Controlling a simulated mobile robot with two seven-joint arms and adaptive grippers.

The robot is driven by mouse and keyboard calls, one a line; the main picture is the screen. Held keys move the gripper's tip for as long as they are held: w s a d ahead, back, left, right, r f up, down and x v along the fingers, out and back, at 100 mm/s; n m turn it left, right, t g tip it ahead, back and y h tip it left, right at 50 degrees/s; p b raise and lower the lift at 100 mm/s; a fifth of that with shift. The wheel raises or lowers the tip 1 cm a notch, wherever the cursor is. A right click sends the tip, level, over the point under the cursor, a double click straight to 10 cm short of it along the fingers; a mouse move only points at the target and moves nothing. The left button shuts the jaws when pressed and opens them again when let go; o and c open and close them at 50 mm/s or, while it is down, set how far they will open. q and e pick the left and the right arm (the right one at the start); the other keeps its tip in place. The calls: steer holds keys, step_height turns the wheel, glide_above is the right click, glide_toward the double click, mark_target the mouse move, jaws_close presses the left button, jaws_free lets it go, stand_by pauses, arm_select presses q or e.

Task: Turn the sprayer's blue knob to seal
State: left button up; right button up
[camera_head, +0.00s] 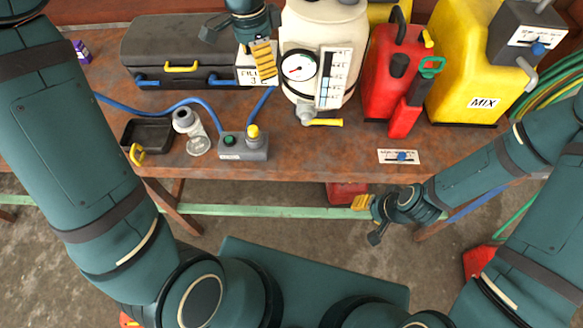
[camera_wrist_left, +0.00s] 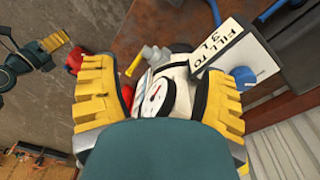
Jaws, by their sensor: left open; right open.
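A white tank (camera_head: 325,28) with a round gauge (camera_head: 299,66) and a scale strip stands at the back of the table. It also shows between my fingers in the left wrist view (camera_wrist_left: 178,72). A blue knob (camera_wrist_left: 241,77) sits on a grey box beside the "FILL TO 3 L" label in that view. Another blue knob (camera_head: 538,48) is on a grey box by the yellow MIX can. I cannot tell which knob is the sprayer's. My left gripper (camera_head: 237,50) is open and empty in front of the tank's left side. My right gripper (camera_head: 368,217) is open and empty below the table's front edge.
On the table (camera_head: 330,160) are a black case (camera_head: 180,48), a dark tray (camera_head: 147,135), a clear bottle (camera_head: 197,140), a button box (camera_head: 243,146), a red can (camera_head: 392,60) and the yellow can (camera_head: 462,70). A blue hose crosses the left part. Clear tabletop lies at front centre.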

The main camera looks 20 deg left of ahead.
arm_select(q)
steer(key=s+d+f+n+h, duration=0.1)
steer(key=s+d+f+n, duration=0.1)
steer(key=f, duration=0.6)
steer(key=s+d+f+n+t+h, duration=0.1)
steer(key=s+d+f+n, duration=0.2)
steer(key=f, duration=0.6)
steer(key=s+d+f+n+h, duration=0.1)
steer(key=s+d+f+n, duration=0.2)
steer(key=f, duration=0.5)
steer(key=shift+s+d+f, duration=0.15)
steer(key=shift+s+d, duration=0.05)
steer(key=shift+d, duration=0.6)
steer(key=s+d+f+n+b, duration=0.1)
steer(key=s+f+n+b, duration=0.1)
steer(key=f+b, duration=0.3)
steer(key=s+f+n+b, duration=0.1)
steer(key=s+f+b, duration=0.3)
steer(key=f, duration=0.7)
steer(key=shift+s+d+n+t+b, duration=0.15)
steer(key=shift+d+n+t+b, duration=0.25)
steer(key=shift+b, duration=0.5)
